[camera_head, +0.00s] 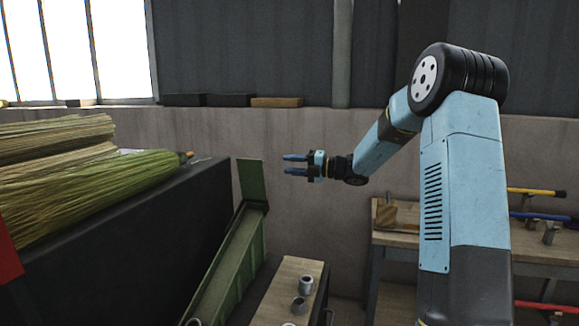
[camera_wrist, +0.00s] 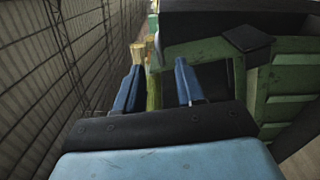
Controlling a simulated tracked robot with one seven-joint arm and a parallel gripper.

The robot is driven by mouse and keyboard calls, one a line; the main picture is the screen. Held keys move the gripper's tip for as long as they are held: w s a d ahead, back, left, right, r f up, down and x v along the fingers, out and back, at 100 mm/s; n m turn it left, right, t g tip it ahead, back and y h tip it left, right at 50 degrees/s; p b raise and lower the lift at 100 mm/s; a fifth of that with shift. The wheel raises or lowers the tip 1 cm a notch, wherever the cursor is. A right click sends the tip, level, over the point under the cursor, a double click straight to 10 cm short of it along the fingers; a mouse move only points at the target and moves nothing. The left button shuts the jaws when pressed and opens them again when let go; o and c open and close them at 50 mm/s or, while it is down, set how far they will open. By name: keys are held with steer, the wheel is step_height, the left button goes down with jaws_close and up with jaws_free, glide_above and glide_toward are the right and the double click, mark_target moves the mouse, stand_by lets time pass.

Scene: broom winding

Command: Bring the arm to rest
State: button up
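My arm (camera_head: 460,180) is light blue and black. It rises on the right of the head view and reaches left in mid-air. My gripper (camera_head: 286,164) points left with its two blue fingers apart and nothing between them. In the wrist view my gripper (camera_wrist: 158,85) also shows two blue fingers spread apart. Behind the gap there, a straw bundle end and a green strip show farther off. In the head view the gripper is apart from the dark bench and from the green machine part (camera_head: 251,180).
Straw broom bundles (camera_head: 70,180) lie on a dark bench (camera_head: 130,235) at left. A green sloping chute (camera_head: 230,265) stands beside it. A small wooden table (camera_head: 275,300) holds metal cups (camera_head: 306,285). A wooden workbench (camera_head: 405,238) with tools stands behind my arm at right. A wall closes the back.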

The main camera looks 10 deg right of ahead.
steer(key=s+a+n+g+h, duration=0.3)
steer(key=s+n+h, duration=0.1)
steer(key=s+n, duration=0.7)
steer(key=s+a+n+g+h, duration=0.3)
steer(key=s+n, duration=0.5)
steer(key=s, duration=0.5)
steer(key=s+d+n+t+h, duration=0.1)
steer(key=s+d+n+h, duration=0.3)
steer(key=s+n, duration=0.6)
steer(key=s+d+n+t+h, duration=0.2)
steer(key=s+d+n+h, duration=0.3)
steer(key=s+n, duration=0.5)
steer(key=shift+s+d+n, duration=0.3)
steer(key=shift+s+d, duration=0.8)
steer(key=shift+d, duration=0.1)
steer(key=shift+a, duration=0.1)
